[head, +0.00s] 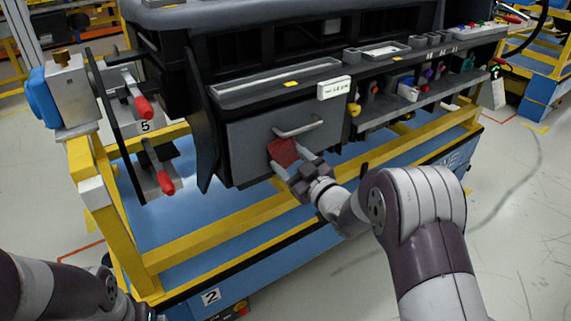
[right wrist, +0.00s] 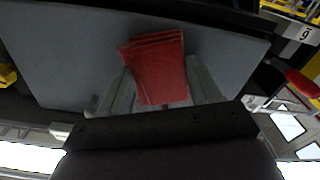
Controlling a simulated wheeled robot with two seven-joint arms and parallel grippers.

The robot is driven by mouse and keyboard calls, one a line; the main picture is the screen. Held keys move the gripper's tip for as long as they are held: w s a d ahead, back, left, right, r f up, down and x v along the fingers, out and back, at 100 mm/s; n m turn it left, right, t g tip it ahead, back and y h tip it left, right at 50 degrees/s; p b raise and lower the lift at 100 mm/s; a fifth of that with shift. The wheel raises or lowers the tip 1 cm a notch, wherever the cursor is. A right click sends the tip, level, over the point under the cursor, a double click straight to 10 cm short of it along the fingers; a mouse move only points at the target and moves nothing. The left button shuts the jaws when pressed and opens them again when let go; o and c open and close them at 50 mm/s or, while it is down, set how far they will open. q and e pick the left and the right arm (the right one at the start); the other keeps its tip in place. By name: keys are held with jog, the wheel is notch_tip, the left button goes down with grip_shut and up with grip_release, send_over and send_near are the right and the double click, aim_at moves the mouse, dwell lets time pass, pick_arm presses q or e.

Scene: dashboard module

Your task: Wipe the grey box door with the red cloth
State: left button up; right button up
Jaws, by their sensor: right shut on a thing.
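The grey box door (head: 250,142) is the flat front panel below the ledge, with a light bar handle (head: 298,127) near its upper right. It looks closed. The folded red cloth (head: 283,151) lies in front of the door, below the handle. My right gripper (head: 289,164) is shut on the cloth. In the right wrist view the cloth (right wrist: 156,66) sticks out between the two fingers, against the grey door (right wrist: 75,55). I cannot tell whether the cloth touches the door. Only part of my left arm shows at the lower left; its gripper is out of the picture.
A yellow frame (head: 215,241) runs below the door over a blue base. Red-handled levers (head: 144,108) stick out at the left, next to a dark flap (head: 204,130). A shelf with small coloured knobs (head: 409,93) lies to the right. Open floor is at the right.

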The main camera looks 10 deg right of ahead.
jog(key=shift+w+d, duration=0.2)
jog(key=shift+d, duration=0.35)
jog(key=shift+w+d, duration=0.2)
jog(key=shift+d, duration=0.35)
jog(key=shift+s+a+b, duration=0.15)
jog(key=shift+s+a, duration=0.15)
jog(key=shift+a, duration=0.65)
jog(key=shift+s+a+b, duration=0.15)
jog(key=shift+s+a, duration=0.15)
jog(key=shift+a, duration=0.65)
jog(key=shift+r, duration=0.1)
jog(key=shift+p+v, duration=0.3)
jog(key=shift+v, duration=2.55)
jog(key=shift+v, duration=1.55)
